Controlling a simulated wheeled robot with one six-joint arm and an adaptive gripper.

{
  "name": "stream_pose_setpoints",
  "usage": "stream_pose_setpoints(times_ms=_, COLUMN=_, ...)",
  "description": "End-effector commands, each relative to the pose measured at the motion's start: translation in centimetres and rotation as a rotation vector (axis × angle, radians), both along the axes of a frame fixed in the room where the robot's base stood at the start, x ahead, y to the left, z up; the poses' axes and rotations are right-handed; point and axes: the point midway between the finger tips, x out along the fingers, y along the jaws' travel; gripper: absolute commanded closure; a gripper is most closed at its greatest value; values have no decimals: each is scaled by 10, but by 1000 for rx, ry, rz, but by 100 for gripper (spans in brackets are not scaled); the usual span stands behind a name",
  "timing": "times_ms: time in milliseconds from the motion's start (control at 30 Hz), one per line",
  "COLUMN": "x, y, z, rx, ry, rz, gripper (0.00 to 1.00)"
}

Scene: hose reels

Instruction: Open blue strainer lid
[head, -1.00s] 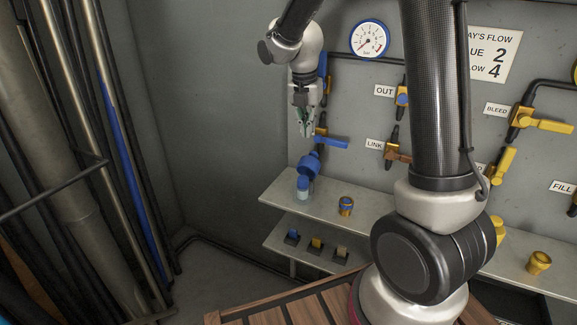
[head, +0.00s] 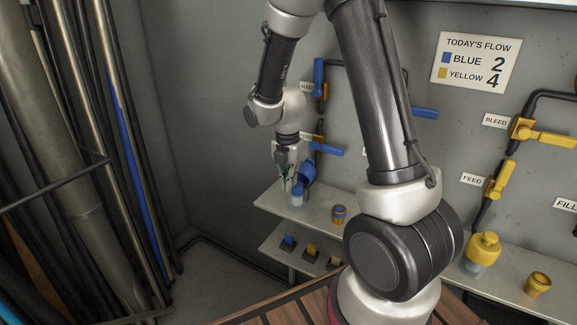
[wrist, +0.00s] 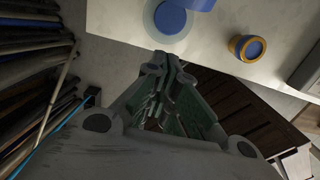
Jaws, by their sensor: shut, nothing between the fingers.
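The blue strainer (head: 297,199) stands on the upper grey shelf, a pale clear bowl with a blue insert. Its blue lid (head: 308,173) is tilted up at the bowl's right rear, off the bowl's mouth. In the wrist view the bowl (wrist: 150,25) shows from above with a blue disc inside, and part of the lid (wrist: 212,4) is cut off by the top edge. My gripper (head: 288,186) is shut and empty, pointing down just left of the lid, close to the bowl. In the wrist view the fingertips (wrist: 171,60) lie just off the bowl's rim; contact cannot be told.
A brass cup with a blue ring (head: 339,215) stands right of the strainer. A blue valve handle (head: 328,150) juts out above. Small coloured blocks sit on the lower shelf (head: 272,240). A yellow strainer (head: 483,247) is further right. Pipes (head: 75,160) stand at left.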

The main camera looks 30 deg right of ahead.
Motion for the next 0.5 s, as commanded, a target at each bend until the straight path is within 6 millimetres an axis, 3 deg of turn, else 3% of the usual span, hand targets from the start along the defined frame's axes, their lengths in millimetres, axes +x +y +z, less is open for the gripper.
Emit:
stream_pose_setpoints(times_ms=67, x=1, y=-3, z=-13, rx=0, ry=1, rz=-2, gripper=100)
stream_pose_setpoints(times_ms=300, x=18, y=-27, z=3, rx=0, ry=-2, rz=-3, gripper=100)
stream_pose_setpoints(times_ms=500, x=21, y=-31, z=6, rx=-1, ry=-1, rz=-1, gripper=100)
